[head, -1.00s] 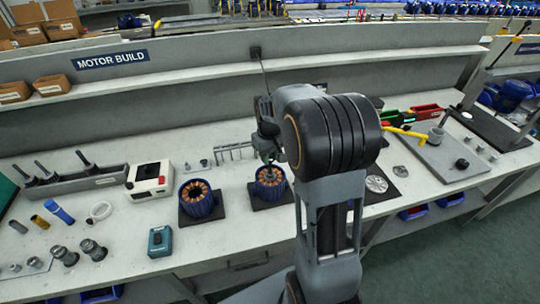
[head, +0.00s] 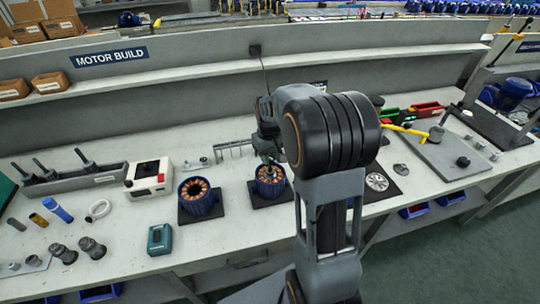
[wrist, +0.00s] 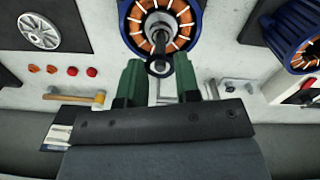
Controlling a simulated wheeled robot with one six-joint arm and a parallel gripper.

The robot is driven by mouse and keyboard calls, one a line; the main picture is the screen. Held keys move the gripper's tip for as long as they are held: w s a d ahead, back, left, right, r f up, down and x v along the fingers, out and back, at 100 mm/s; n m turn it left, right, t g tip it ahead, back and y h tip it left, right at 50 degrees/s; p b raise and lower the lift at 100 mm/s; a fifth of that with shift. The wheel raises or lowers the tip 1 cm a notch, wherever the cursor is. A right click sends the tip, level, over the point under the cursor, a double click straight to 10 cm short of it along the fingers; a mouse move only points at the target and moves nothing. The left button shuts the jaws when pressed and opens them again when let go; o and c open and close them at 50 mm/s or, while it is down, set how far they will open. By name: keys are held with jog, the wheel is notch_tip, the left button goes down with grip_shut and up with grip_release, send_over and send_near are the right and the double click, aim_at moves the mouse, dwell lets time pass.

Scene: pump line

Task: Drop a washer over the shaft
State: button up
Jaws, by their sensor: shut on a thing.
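My gripper (wrist: 158,68) points down in the wrist view, its two green fingers closed on a small dark ring, the washer (wrist: 159,69). A blue motor housing (wrist: 132,41) with copper windings lies just beyond the fingertips. A grey shaft (wrist: 160,27) rises from its middle and runs toward the washer. I cannot tell whether the shaft's end is inside the washer's hole or just behind it. In the head view my gripper (head: 269,163) is over the right-hand blue housing (head: 269,188) on its black mat. The washer and shaft are too small to make out there.
A second blue housing (head: 199,207) stands to the left, with a white box (head: 148,180) beyond it. A silver slotted disc (head: 377,182) lies on a dark mat to the right.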

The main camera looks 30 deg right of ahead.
jog(key=shift+f, duration=0.25)
dwell(0.4)
jog(key=shift+f+b, duration=0.7)
jog(key=shift+f, duration=0.1)
jog(key=shift+f, duration=0.1)
jog(key=o, duration=0.8)
jog(key=shift+o, duration=0.5)
jog(key=shift+o, duration=0.8)
jog(key=shift+r, duration=0.2)
